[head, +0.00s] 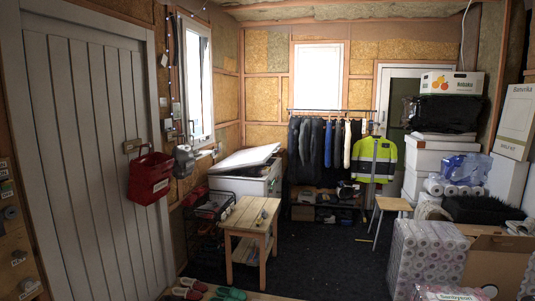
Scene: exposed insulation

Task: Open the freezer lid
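A white chest freezer (258,187) stands by the left wall near the far left corner, beyond the wooden bench. Its white lid (246,157) is on top and looks slightly tilted, with its far right edge higher. I cannot tell how wide any gap under the lid is. The lower part of the freezer is partly hidden by the bench and a dark rack. My gripper is not in view.
A wooden bench (246,216) with small items on it stands in front of the freezer. A dark shoe rack (208,205) is to its left. Dark carpet (320,260) is clear in the middle. Paper roll packs (425,255) and boxes fill the right. Shoes (228,294) lie at the front.

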